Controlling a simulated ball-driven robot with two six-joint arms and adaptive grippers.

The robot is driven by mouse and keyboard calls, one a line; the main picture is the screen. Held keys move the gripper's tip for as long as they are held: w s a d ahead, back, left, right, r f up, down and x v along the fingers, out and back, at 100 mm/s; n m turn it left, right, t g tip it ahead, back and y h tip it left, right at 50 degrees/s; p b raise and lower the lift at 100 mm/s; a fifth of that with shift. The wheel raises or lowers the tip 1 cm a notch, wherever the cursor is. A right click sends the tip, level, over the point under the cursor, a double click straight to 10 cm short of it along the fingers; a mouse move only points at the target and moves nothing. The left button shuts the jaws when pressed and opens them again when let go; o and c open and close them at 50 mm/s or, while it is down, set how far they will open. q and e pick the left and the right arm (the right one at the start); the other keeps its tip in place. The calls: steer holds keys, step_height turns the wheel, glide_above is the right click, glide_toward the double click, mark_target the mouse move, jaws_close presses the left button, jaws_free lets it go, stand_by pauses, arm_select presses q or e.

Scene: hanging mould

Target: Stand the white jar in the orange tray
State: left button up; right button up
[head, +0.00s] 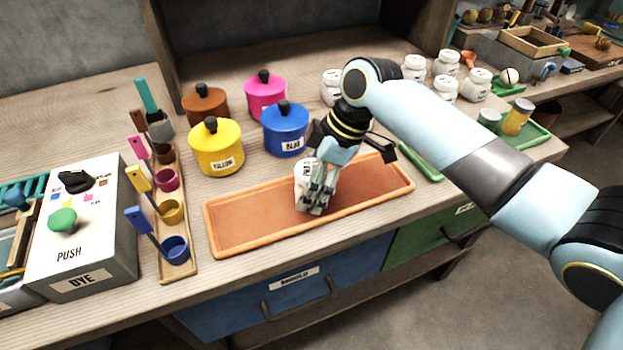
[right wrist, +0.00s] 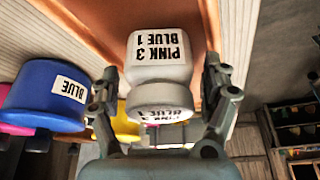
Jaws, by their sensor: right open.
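The white jar (head: 301,174) stands upright in the orange tray (head: 250,224), near the tray's middle, partly hidden behind my right gripper (head: 317,203). In the right wrist view the jar (right wrist: 160,62) shows a label reading "PINK 3 BLUE 1" and its lid faces the camera. My right gripper (right wrist: 162,82) is open, with one finger on each side of the jar. In the wrist view there seem to be slight gaps between the fingers and the jar. My left gripper is not in view.
Yellow (head: 216,147), blue (head: 286,130), pink (head: 265,95) and brown (head: 205,104) pots stand behind the tray. A rack of coloured scoops (head: 172,255) and a dye box (head: 85,230) are at left. Several white jars (head: 445,62) stand at back right. Both tray ends are bare.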

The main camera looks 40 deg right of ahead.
steer(key=v, duration=1.2)
steer(key=shift+p, duration=0.35)
steer(key=shift+r, duration=0.1)
steer(key=s+a+f+m+t+h, duration=0.1)
steer(key=s+a+m+h, duration=0.1)
steer(key=s+m, duration=0.45)
steer(key=s+a+f+m+h, duration=0.1)
steer(key=s+m+h, duration=0.15)
steer(key=s, duration=0.75)
step_height(320, 180, down, 29)
steer(key=s+d+m+g+b, duration=0.1)
steer(key=s+d+b, duration=0.1)
steer(key=d+b, duration=0.15)
steer(key=s+f+g+b, duration=0.1)
steer(key=s+f+b, duration=0.3)
steer(key=s+f, duration=1.4)
step_height(320, 180, down, 3)
steer(key=shift+s+d+r+g, duration=0.15)
steer(key=shift+s+g, duration=0.1)
steer(key=shift+g, duration=0.05)
